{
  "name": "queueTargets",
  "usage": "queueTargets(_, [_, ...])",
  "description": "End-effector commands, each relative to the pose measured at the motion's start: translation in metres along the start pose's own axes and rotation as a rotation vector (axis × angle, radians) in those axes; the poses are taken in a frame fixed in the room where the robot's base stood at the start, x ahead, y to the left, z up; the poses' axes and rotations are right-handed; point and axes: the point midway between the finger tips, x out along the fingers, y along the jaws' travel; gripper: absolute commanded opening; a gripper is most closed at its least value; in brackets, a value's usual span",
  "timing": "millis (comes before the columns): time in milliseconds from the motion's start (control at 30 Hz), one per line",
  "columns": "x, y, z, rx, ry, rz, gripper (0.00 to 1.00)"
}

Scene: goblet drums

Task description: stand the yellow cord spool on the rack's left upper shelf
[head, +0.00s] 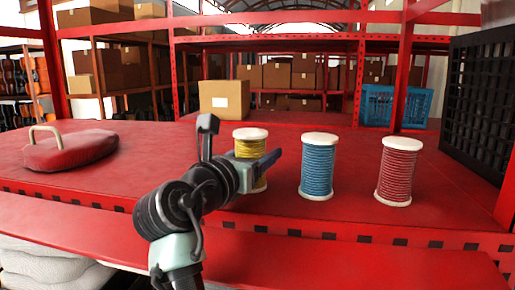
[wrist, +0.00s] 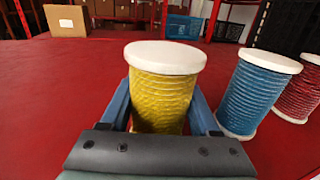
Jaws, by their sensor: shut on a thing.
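The yellow cord spool (head: 251,148) is upright on or just above the red rack shelf (head: 330,230); its foot is partly hidden, so I cannot tell whether it touches. It has white end discs and fills the middle of the wrist view (wrist: 162,95). My gripper (head: 256,170) reaches it from the front left, with one blue finger on each side of the spool in the wrist view (wrist: 161,110). It is shut on the spool's wound body. Which part of the rack is the left upper shelf is not clear from these frames.
A blue spool (head: 318,165) and a red spool (head: 397,171) stand to the right. A red padded bag (head: 70,150) with a pale handle lies at the left. Behind are a cardboard box (head: 224,99), a blue crate (head: 396,106) and red posts. A black grille (head: 480,105) stands right.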

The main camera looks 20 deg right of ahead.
Motion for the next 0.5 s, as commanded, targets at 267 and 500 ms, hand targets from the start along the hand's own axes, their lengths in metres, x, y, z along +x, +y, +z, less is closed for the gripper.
queueTargets(267, [0.0,-0.0002,-0.0012,0.001,-0.002,0.0,0.0])
queueTargets(500, [0.0,-0.0001,-0.0013,0.0,0.0,0.0,0.92])
